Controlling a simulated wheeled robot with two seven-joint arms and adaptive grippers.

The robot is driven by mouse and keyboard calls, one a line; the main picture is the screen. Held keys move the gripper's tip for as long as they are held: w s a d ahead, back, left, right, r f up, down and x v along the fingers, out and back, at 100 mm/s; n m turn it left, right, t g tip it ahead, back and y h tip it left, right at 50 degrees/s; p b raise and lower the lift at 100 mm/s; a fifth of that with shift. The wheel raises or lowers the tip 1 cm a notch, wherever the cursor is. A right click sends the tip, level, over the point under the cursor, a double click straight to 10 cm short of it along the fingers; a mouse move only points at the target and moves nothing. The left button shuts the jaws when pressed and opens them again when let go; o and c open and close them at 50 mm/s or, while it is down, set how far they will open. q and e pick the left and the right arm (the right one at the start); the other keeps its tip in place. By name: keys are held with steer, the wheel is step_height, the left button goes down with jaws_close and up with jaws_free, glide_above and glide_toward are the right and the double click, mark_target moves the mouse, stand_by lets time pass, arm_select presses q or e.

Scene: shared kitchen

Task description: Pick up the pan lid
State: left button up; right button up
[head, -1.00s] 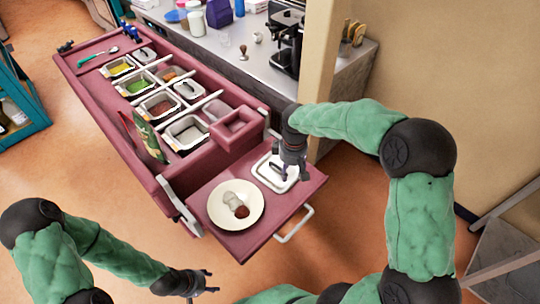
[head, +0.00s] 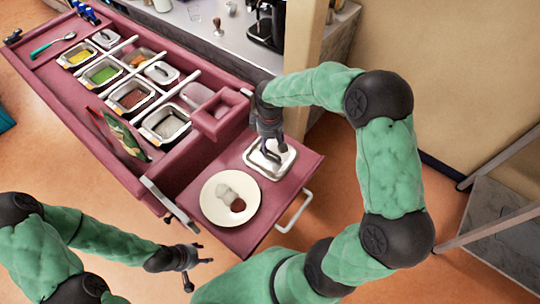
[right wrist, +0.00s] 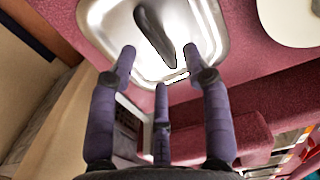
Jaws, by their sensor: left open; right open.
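A silver rectangular pan lid (head: 289,163) with a dark handle lies on the red side shelf, beside a white plate. It also shows at the top of the right wrist view (right wrist: 103,22), with its dark handle (right wrist: 155,30) standing up from the middle. My right gripper (head: 272,154) is open and empty just above the lid; its fingers (right wrist: 160,70) point at the lid, short of the handle. In the head view it hides part of the lid. My left gripper (head: 202,269) is open and empty at the lower left, away from the shelf.
The white plate (head: 211,213) holds pale and dark red food. The red counter holds several metal pans, such as a green-filled one (head: 101,74), and two more lidded pans, one in the middle row (head: 162,73). A raised red box (head: 222,118) borders the shelf.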

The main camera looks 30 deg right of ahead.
mark_target(270, 154)
steer(key=shift+w+d+f+b, duration=0.15)
steer(key=shift+f+b, duration=0.35)
steer(key=shift+f, duration=0.85)
steer(key=shift+d+f+b, duration=0.15)
steer(key=shift+f+b, duration=0.35)
steer(key=shift+f, duration=0.8)
jaws_close()
